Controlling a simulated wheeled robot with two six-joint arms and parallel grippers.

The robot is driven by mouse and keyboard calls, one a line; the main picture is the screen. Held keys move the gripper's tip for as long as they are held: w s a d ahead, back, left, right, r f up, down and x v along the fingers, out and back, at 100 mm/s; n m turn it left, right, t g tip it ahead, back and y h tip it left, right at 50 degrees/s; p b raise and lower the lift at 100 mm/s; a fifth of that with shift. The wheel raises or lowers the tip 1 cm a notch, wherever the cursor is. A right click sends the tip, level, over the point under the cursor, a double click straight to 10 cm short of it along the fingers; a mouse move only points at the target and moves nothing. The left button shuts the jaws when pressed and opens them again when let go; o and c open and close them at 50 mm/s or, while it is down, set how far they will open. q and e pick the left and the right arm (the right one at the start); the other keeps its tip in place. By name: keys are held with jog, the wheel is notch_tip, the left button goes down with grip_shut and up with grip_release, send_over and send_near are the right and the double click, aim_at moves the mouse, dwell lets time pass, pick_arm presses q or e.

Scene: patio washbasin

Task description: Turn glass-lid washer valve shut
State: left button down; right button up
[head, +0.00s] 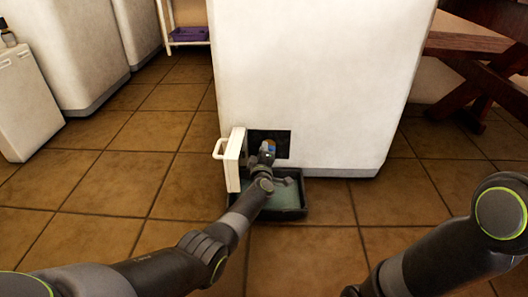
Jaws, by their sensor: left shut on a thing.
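The white washer (310,75) stands ahead, its lid out of view above. Low on its front is a dark square recess (284,137), with a small white hatch door (233,165) swung open to the left. A small blue and orange valve (270,144) shows inside the recess. My left gripper (267,152) reaches to the recess and is shut on the valve; the fingers hide most of it. My right arm shows at the lower right, but its gripper is out of view.
A dark shallow tray (296,210) lies on the tiled floor below the recess, under my left arm. A wooden table (470,42) stands at the right. A white cabinet (25,100) and a shelf (188,36) are at the left and back. Floor around is clear.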

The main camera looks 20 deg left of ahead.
pick_arm(q)
jog(key=n, duration=0.2)
jog(key=f+n+b, duration=0.1)
jog(key=shift+n, duration=0.4)
dwell(0.5)
jog(key=c, duration=1.4)
grip_release()
jog(key=shift+c, duration=0.2)
jog(key=shift+r, duration=0.1)
jog(key=shift+s, duration=0.1)
